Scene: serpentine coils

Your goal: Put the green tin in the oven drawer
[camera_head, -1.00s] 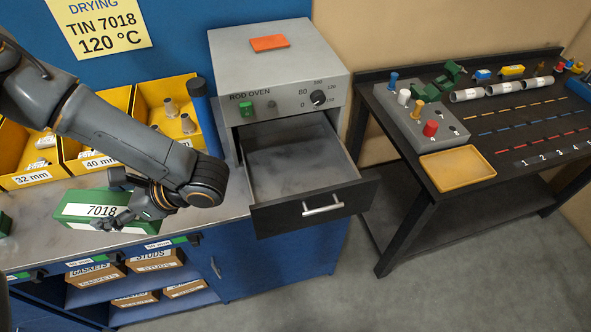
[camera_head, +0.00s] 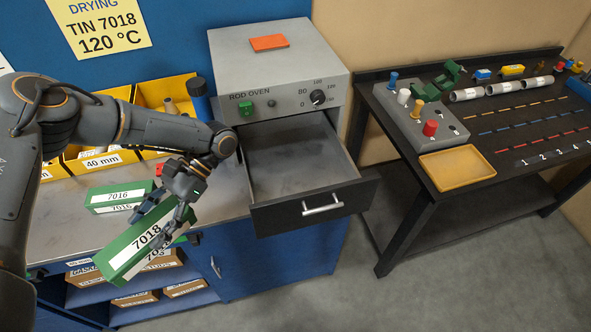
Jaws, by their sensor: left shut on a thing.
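The green tin (camera_head: 125,262), labelled 7018, is tilted and held up in front of the bench's front edge. My left gripper (camera_head: 166,228) is shut on it, its fingers at the tin's upper right end. The oven drawer (camera_head: 281,211) is pulled open and looks empty, to the right of the gripper. It belongs to the grey rod oven (camera_head: 284,73). Another green tin (camera_head: 113,188), labelled 7016, sits on the bench behind the held tin. My right gripper is out of view.
Yellow bins (camera_head: 162,88) and a dark blue cylinder (camera_head: 199,98) stand at the back of the bench. An orange-red block (camera_head: 269,43) lies on the oven. A black table (camera_head: 500,170) with a yellow tray (camera_head: 457,168) is at the right.

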